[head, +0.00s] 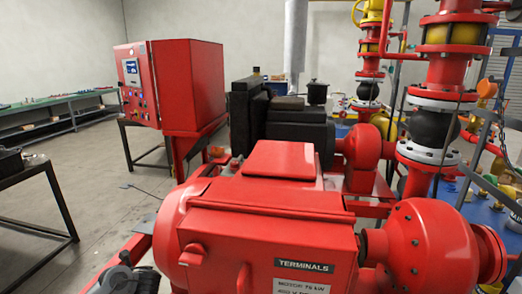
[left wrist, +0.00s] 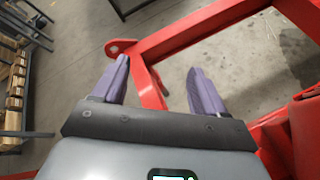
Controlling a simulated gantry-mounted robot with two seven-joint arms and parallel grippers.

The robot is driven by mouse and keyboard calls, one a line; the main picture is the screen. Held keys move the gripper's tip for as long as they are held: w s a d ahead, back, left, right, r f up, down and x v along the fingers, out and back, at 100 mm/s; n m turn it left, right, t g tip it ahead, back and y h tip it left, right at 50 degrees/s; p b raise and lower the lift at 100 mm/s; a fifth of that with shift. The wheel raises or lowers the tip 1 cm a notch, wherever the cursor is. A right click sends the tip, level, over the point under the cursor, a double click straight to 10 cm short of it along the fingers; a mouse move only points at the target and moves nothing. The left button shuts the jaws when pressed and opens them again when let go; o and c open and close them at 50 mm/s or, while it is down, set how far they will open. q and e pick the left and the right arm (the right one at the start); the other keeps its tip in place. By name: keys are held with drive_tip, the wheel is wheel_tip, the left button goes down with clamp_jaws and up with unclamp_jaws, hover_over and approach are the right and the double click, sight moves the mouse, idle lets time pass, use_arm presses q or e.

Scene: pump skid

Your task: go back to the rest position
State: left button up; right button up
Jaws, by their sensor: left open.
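My left gripper (left wrist: 158,64) is open in the left wrist view, with its two purple fingers apart and nothing between them. It is above a red skid frame (left wrist: 215,22), whose bars pass beyond the fingertips; I cannot tell how far below they are. In the head view a grey part of my left arm shows at the bottom left, beside the red motor (head: 265,220) with its "TERMINALS" box; the fingers cannot be made out there. My right gripper is in neither view.
A red control cabinet (head: 170,85) stands behind the motor at left. A black engine-like block (head: 300,135) and red pump pipework (head: 433,125) stand behind and right. A dark table (head: 35,175) is at far left, with a green bench (head: 60,105) behind. Open floor lies between.

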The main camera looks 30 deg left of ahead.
use_arm(q)
drive_tip(key=w+a+r+n+t+h, duration=0.1)
drive_tip(key=w+n, duration=0.1)
drive_tip(key=n, duration=1)
drive_tip(key=w+a+r+n+t+h, duration=0.1)
drive_tip(key=w+a+r+n, duration=0.15)
drive_tip(key=n, duration=0.85)
drive_tip(key=s+d+f+m+t+h, duration=0.15)
drive_tip(key=d+f, duration=0.35)
drive_tip(key=d, duration=0.5)
drive_tip(key=s+d+f+h, duration=0.25)
drive_tip(key=d+f, duration=0.35)
drive_tip(key=d, duration=0.4)
drive_tip(key=s+d+f+m+t+h, duration=0.15)
drive_tip(key=d+f, duration=0.35)
drive_tip(key=d, duration=0.5)
drive_tip(key=s+d+r+h, duration=0.2)
drive_tip(key=s+d+h, duration=0.1)
drive_tip(key=s+d, duration=0.55)
drive_tip(key=s+d+r+h, duration=0.25)
drive_tip(key=s+d, duration=0.25)
drive_tip(key=d, duration=0.6)
wheel_tip(320, 180, up, 42)
drive_tip(key=p, duration=4.2)
drive_tip(key=shift+w+n+y, duration=0.15)
drive_tip(key=shift+n+y, duration=0.15)
